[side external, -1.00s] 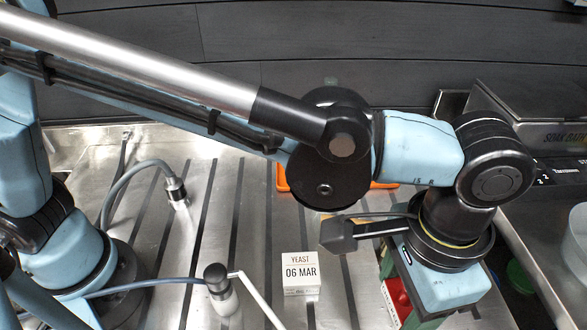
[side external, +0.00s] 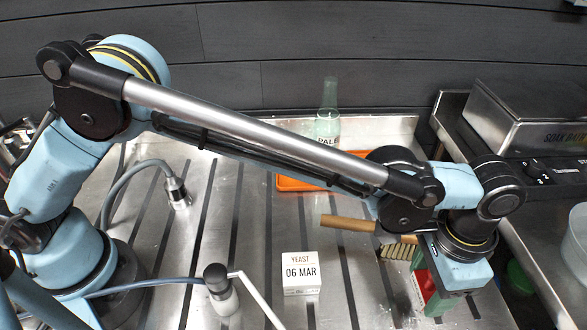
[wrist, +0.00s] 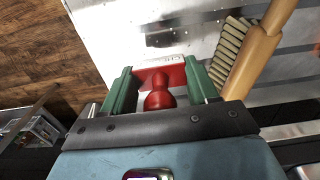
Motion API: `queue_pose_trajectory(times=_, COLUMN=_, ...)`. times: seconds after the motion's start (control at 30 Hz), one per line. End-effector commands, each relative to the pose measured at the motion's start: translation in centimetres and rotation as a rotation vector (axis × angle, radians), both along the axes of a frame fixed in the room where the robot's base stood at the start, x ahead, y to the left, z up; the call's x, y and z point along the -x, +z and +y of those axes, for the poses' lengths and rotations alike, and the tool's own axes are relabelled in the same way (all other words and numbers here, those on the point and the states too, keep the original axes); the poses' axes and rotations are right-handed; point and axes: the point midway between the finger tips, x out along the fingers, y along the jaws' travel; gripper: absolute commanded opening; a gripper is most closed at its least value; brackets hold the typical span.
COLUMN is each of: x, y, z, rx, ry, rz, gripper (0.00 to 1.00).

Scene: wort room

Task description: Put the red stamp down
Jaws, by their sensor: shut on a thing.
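The red stamp (wrist: 162,88), with a round knob and a flat block, sits between the green fingers of my gripper (wrist: 162,84) in the wrist view. My gripper is shut on it. In the side view my gripper (side external: 431,284) points down at the right of the metal worktop, and a red part of the stamp (side external: 427,287) shows between the fingers. My wrist and fingers hide much of it. I cannot tell whether its base touches the worktop.
A wooden brush (side external: 350,223) with pale bristles lies close behind my gripper; it also shows in the wrist view (wrist: 250,58). A white YEAST box (side external: 301,273) stands to the left. An orange tray (side external: 290,184) and a green bottle (side external: 327,113) are at the back. A steel counter edge lies right.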

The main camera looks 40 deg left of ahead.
Motion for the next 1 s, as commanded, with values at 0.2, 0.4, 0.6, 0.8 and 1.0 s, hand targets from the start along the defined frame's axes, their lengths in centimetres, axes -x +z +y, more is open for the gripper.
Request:
queue_pose_trajectory(times=0.2, x=-0.1, y=-2.7, z=0.0, rx=0.000, ry=0.000, rz=0.000, gripper=0.29)
queue_pose_trajectory(times=0.4, x=-0.1, y=-4.1, z=0.0, rx=0.000, ry=0.000, rz=0.000, gripper=0.29)
queue_pose_trajectory(times=0.6, x=-0.1, y=-4.0, z=0.0, rx=0.000, ry=0.001, rz=0.000, gripper=0.29)
queue_pose_trajectory(times=0.8, x=0.0, y=-4.4, z=0.0, rx=0.000, ry=0.001, rz=0.000, gripper=0.63)
queue_pose_trajectory(times=1.0, x=0.0, y=-4.3, z=0.0, rx=0.000, ry=0.001, rz=0.000, gripper=0.84)
